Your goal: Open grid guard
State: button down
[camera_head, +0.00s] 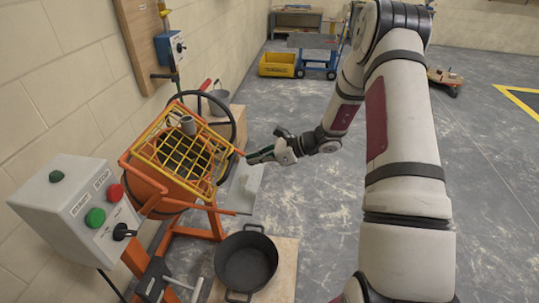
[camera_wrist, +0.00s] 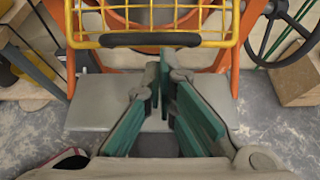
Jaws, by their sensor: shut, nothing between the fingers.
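The yellow wire grid guard (camera_head: 180,148) lies over the mouth of the orange mixer drum (camera_head: 150,188) in the head view. In the wrist view the guard's front bar (camera_wrist: 85,40) and its black handle (camera_wrist: 150,39) run across the top of the picture. My gripper (camera_head: 250,158) is just right of the guard in the head view. In the wrist view my gripper (camera_wrist: 163,62) has its green fingers brought together and empty, with the tips just below the handle. I cannot tell whether they touch it.
A grey control box (camera_head: 85,210) with green and red buttons stands at front left. A black tub (camera_head: 246,262) sits on a board below the mixer. A grey chute plate (camera_head: 243,188) lies below my gripper. A black handwheel (camera_head: 222,112) is behind the guard.

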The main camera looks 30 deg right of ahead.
jog(key=shift+x, duration=0.95)
jog(key=shift+w+r+p, duration=0.1)
jog(key=shift+r+p, duration=0.7)
jog(key=shift+r, duration=1.3)
